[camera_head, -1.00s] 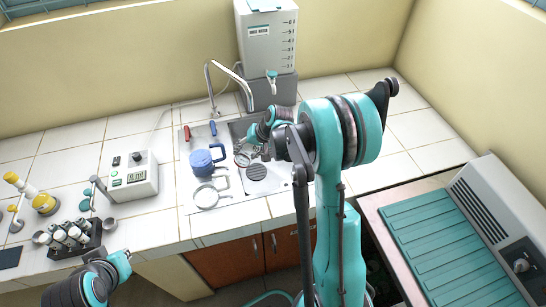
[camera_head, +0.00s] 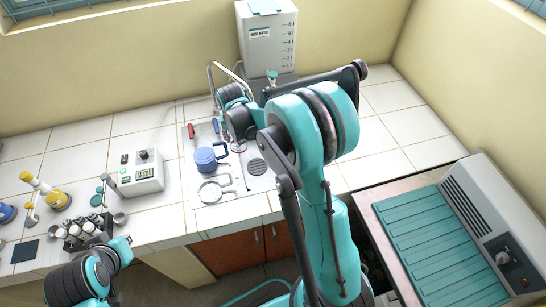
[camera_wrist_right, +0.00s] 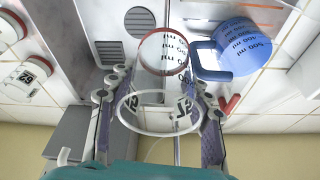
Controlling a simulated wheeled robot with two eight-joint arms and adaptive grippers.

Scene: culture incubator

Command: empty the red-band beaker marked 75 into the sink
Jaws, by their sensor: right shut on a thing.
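My right gripper (camera_wrist_right: 160,82) is shut on a clear beaker (camera_wrist_right: 151,88) with a red band at one end and a label that looks like 75 upside down. I cannot tell whether liquid is in it or how far it tilts. In the head view my right gripper is over the sink (camera_head: 263,184), its fingers and the beaker mostly hidden by my wrist. The faucet (camera_head: 212,80) rises behind the sink. My left gripper (camera_head: 128,243) is low at the left, away from the sink; its fingers are not clear enough to judge.
A blue jug (camera_head: 206,159) stands close to the held beaker, also in the wrist view (camera_wrist_right: 235,50). A white device (camera_head: 141,173) and a tube rack (camera_head: 88,232) are left. A water tank (camera_head: 267,40) stands behind.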

